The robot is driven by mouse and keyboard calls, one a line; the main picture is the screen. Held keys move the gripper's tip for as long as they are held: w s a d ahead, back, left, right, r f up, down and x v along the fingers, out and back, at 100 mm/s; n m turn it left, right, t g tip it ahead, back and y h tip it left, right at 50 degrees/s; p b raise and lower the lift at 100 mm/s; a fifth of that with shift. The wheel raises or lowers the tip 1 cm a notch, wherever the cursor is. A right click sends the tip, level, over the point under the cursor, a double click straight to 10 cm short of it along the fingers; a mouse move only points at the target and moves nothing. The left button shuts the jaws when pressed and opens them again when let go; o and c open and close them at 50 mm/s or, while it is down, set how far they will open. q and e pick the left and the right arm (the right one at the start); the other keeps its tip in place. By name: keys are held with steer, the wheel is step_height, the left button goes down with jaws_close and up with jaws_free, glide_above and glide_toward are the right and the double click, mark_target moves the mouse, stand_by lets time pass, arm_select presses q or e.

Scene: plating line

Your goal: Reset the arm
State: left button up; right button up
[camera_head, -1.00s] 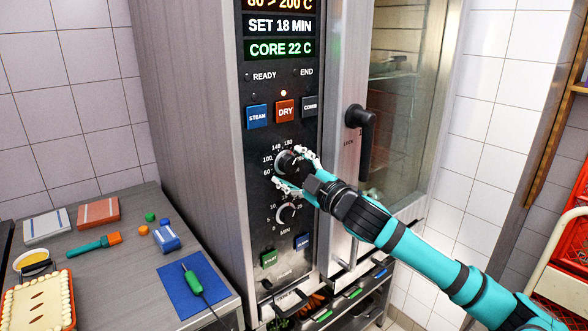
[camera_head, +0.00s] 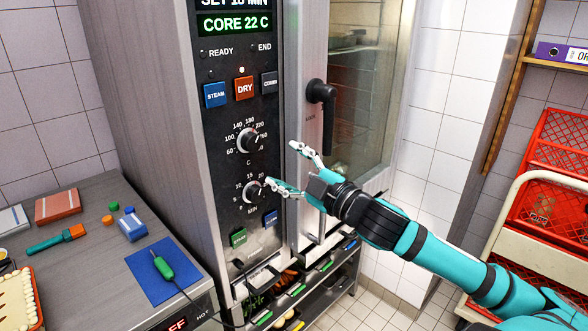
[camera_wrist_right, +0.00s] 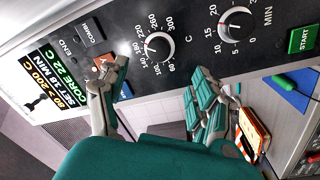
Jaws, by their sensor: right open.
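My right gripper (camera_head: 284,166) is open and empty in front of the oven's control panel (camera_head: 226,172). Its fingers are apart, just right of the temperature knob (camera_head: 247,140) and the minutes knob (camera_head: 256,191). The lower finger appears close to the minutes knob; contact cannot be told. In the right wrist view the gripper (camera_wrist_right: 176,80) is also open, with nothing between its fingers. Both the temperature knob (camera_wrist_right: 160,46) and the minutes knob (camera_wrist_right: 237,23) show clear there. My left gripper is not in view.
The oven door handle (camera_head: 326,92) stands out just above and right of the gripper. A steel counter (camera_head: 95,232) at left holds a blue mat (camera_head: 146,259) with a green probe (camera_head: 163,264). Red crates (camera_head: 562,143) stand at right. Tiled floor lies between.

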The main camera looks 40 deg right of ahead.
steer(key=shift+s, duration=0.55)
